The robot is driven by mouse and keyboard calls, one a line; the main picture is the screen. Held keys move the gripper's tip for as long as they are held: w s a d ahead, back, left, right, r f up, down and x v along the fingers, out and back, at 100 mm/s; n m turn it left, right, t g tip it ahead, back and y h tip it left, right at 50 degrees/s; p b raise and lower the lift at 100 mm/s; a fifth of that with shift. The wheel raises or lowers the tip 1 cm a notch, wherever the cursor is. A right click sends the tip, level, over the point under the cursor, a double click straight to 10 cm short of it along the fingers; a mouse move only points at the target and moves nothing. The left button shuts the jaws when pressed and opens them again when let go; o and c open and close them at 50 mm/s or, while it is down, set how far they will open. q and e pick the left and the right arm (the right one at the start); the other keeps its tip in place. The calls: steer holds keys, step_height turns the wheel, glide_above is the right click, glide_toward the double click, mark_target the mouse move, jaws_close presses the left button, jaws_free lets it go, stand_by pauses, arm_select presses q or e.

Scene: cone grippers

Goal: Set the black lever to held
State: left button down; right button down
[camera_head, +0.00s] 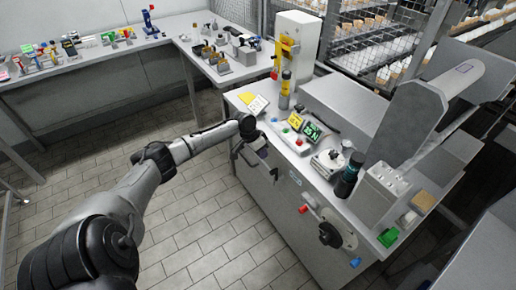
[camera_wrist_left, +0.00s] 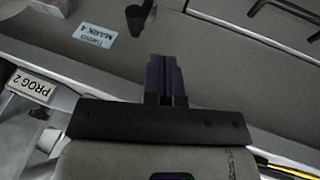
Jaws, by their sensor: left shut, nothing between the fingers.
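My left gripper (camera_head: 262,167) is at the front face of the grey machine cabinet (camera_head: 262,210), near its upper left corner. In the left wrist view its two dark fingers (camera_wrist_left: 165,62) are together with nothing between them. A small black lever-like piece (camera_wrist_left: 135,18) sticks out of the grey panel just beyond the fingertips, slightly left, apart from them. A pale blue label ending in "MARK 4" (camera_wrist_left: 97,36) is left of it. I cannot tell whether this piece is the black lever, nor read a "held" mark. My right gripper is not in view.
A black round knob (camera_head: 330,234) and a red knob (camera_head: 303,209) stick out of the cabinet front. A "PROG 2" label (camera_wrist_left: 31,85) shows in the wrist view. The tiled floor (camera_head: 190,240) in front is clear.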

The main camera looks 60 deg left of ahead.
arm_select(q)
steer(key=d+f, duration=0.1)
steer(key=f, duration=0.1)
steer(key=w+d+f+b, duration=0.1)
steer(key=d+f, duration=0.1)
steer(key=shift+d, duration=0.2)
stand_by(0.3)
